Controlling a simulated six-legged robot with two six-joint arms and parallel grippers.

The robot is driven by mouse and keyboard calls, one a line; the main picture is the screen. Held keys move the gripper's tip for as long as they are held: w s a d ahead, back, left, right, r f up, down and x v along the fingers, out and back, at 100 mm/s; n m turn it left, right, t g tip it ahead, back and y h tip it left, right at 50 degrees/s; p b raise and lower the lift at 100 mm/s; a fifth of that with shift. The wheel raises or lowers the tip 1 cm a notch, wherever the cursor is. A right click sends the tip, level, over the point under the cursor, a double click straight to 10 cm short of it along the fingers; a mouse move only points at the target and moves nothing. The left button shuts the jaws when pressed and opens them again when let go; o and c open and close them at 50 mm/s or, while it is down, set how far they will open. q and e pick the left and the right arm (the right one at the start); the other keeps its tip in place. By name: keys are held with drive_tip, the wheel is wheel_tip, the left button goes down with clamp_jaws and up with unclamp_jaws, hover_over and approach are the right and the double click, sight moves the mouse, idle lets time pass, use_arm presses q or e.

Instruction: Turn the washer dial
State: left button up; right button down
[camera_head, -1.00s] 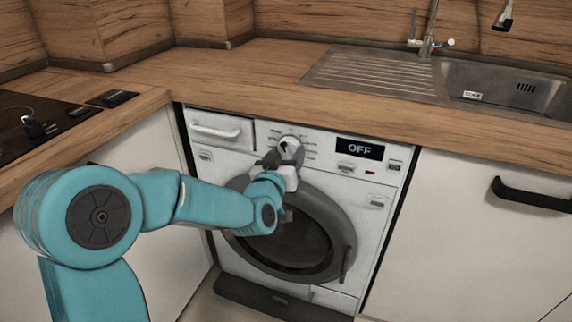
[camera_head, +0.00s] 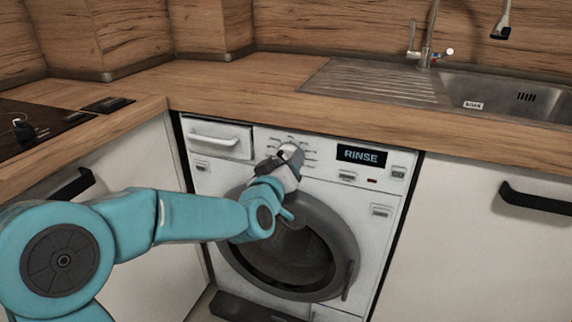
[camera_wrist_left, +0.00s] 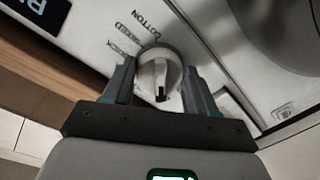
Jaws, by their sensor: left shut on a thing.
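The white washing machine (camera_head: 205,178) stands under the wooden counter, with its round door shut. Its display (camera_head: 361,156) reads RINSE. My left gripper (camera_head: 290,154) is at the dial on the control panel and mostly covers it in the head view. In the left wrist view the round dial (camera_wrist_left: 158,72) sits between the two fingers of my left gripper (camera_wrist_left: 160,88), which are shut on it. Printed labels show on the panel around the dial. My right gripper is not in either view.
The wooden counter (camera_head: 240,90) runs above the washer, with a steel sink (camera_head: 490,93) at right and a dark hob (camera_head: 45,125) at left. A cabinet with a black handle (camera_head: 535,198) stands to the washer's right.

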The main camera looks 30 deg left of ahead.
use_arm(q)
drive_tip(key=o, duration=1.1)
drive_tip(key=shift+c, duration=0.2)
drive_tip(key=shift+s, duration=0.1)
drive_tip(key=b+v, duration=0.1)
drive_tip(key=v, duration=1.5)
